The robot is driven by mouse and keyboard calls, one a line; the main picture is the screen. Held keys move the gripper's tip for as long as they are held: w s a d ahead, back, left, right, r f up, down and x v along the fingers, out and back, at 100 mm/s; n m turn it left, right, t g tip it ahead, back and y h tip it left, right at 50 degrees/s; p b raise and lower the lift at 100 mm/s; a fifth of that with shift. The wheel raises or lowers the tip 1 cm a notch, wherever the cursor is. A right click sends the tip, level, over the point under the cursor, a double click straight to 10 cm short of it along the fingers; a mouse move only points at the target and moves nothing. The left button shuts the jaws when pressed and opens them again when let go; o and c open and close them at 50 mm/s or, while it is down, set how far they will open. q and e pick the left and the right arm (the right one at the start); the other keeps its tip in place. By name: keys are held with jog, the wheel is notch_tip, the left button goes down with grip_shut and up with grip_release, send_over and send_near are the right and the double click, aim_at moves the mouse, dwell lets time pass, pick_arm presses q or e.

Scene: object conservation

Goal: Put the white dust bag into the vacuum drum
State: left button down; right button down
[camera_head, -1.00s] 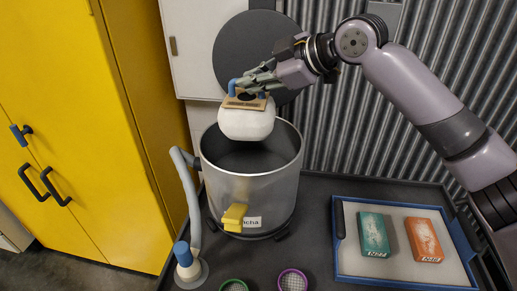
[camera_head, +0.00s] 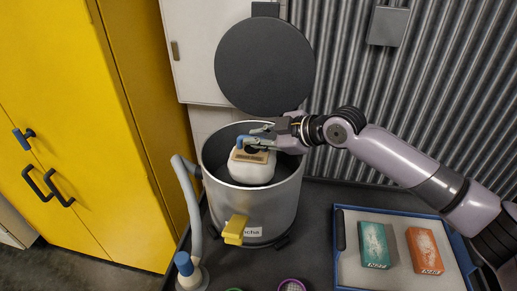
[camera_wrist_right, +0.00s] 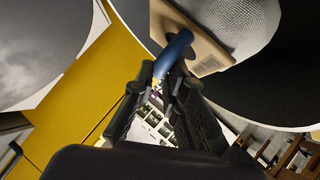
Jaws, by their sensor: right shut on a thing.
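The white dust bag (camera_head: 251,170) has a brown cardboard collar and a blue handle. It hangs inside the mouth of the metal vacuum drum (camera_head: 254,208), with its top near rim height. My right gripper (camera_head: 262,137) is shut on the bag's blue handle from above right. In the right wrist view the fingers (camera_wrist_right: 166,95) close around the blue handle (camera_wrist_right: 174,52), and the bag (camera_wrist_right: 235,28) shows beyond them. Whether the bag touches the drum's floor is hidden. The round dark lid (camera_head: 264,66) stands open behind the drum. My left gripper is not in view.
A grey hose (camera_head: 187,210) stands left of the drum, and a yellow latch (camera_head: 235,229) is on its front. A blue-rimmed tray (camera_head: 400,286) at the right holds a teal box (camera_head: 374,245) and an orange box (camera_head: 424,250). A yellow cabinet (camera_head: 100,130) stands left.

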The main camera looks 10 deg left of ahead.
aim_at(260, 153)
notch_tip(260, 153, down, 4)
jog(key=shift+p, duration=0.5)
jog(key=shift+f, duration=0.55)
jog(key=c, duration=1.7)
grip_release()
jog(key=shift+o, duration=0.3)
